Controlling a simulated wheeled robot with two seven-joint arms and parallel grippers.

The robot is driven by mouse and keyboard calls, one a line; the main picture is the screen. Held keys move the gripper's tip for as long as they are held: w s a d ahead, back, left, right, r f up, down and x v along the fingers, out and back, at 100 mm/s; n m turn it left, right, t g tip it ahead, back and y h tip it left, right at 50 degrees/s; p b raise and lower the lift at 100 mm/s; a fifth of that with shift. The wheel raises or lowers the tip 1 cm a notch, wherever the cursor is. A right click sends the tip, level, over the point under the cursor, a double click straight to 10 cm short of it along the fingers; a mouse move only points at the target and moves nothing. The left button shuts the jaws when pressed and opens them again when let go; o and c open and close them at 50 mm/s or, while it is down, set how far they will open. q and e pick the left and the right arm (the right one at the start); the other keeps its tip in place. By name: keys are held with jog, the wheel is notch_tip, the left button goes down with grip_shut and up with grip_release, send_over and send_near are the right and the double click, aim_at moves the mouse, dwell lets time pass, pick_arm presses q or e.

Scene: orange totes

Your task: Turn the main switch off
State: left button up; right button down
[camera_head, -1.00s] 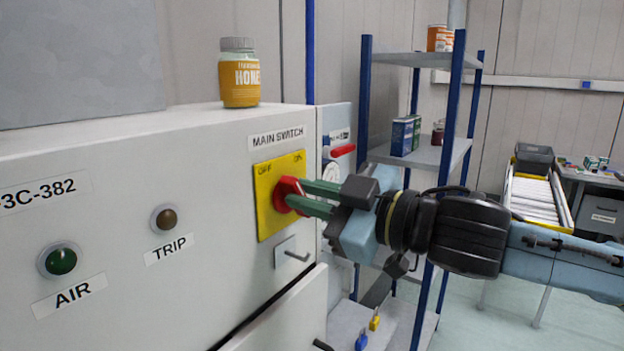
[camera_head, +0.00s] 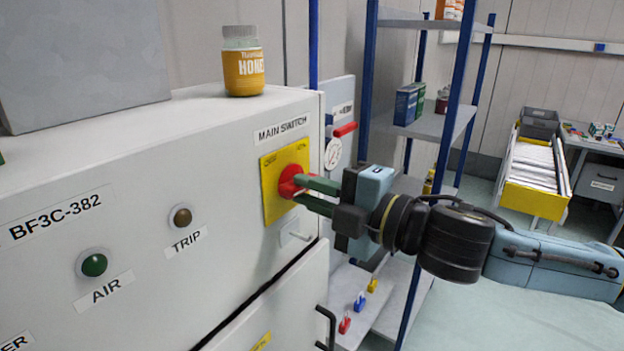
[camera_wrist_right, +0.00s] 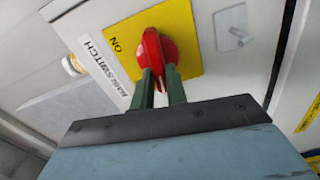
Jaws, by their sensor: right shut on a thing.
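The main switch is a red rotary knob (camera_head: 291,181) on a yellow plate (camera_head: 274,205) on the white cabinet's front, under a "MAIN SWITCH" label (camera_head: 281,129). My right gripper (camera_head: 302,189) reaches in from the right with its green fingers shut on the red knob. In the right wrist view the red knob (camera_wrist_right: 158,52) sits between the green fingertips (camera_wrist_right: 160,80), and the word "ON" shows on the yellow plate (camera_wrist_right: 125,35). The fingers hide part of the knob, so its exact angle is hard to tell. My left gripper is not in view.
A honey jar (camera_head: 243,62) stands on top of the white cabinet (camera_head: 130,135). A green AIR button (camera_head: 94,265) and a brown TRIP lamp (camera_head: 182,216) are left of the switch. A blue-posted shelf (camera_head: 440,120) stands behind my arm. Open floor lies at the lower right.

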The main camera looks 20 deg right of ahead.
jog(key=shift+f+n+p, duration=0.1)
jog(key=shift+n+p, duration=0.2)
jog(key=shift+n, duration=0.3)
jog(key=c, duration=1.4)
grip_release()
